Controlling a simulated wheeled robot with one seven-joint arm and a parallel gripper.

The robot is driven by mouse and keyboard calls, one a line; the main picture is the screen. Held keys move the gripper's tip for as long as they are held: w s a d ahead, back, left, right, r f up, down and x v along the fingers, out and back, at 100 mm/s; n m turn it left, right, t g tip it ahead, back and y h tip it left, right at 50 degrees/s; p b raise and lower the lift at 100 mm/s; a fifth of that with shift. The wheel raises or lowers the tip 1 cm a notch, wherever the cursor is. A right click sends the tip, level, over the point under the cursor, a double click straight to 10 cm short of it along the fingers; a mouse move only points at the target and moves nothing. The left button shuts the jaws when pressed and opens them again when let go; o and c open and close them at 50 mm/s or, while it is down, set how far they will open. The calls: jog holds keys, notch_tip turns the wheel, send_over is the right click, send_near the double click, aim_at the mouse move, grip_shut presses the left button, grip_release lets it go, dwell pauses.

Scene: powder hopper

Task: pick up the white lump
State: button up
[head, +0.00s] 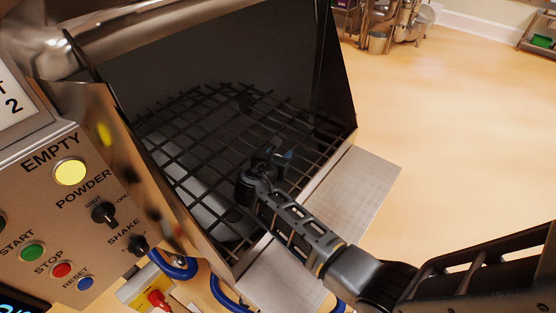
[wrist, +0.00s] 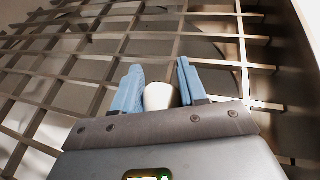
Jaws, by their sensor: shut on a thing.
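The white lump (wrist: 159,96) shows in the wrist view between the two blue fingertips of my gripper (wrist: 158,88). My gripper is shut on it, with a finger on each side. In the head view my gripper (head: 270,160) is inside the dark hopper, at the grid near its front side. The lump cannot be made out in the head view, where the gripper and shadow hide it. The grid (wrist: 215,50) of metal bars lies close beyond the fingertips in the wrist view. I cannot tell whether the lump touches the bars.
The hopper's steel wall (head: 345,90) rises on the right, and a flat steel shelf (head: 350,190) juts out at the front. A control panel (head: 75,215) with a lit yellow EMPTY lamp (head: 70,172) stands at the left. The floor (head: 450,110) to the right is clear.

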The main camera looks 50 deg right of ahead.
jog(key=shift+r, duration=0.1)
jog(key=shift+r, duration=0.65)
notch_tip(320, 180, up, 3)
jog(key=s+d+r+p, duration=0.1)
jog(key=s+r, duration=0.5)
jog(key=s, duration=0.5)
jog(key=shift+s+d+r, duration=0.15)
jog(key=shift+s+r, duration=0.1)
jog(key=shift+s, duration=0.05)
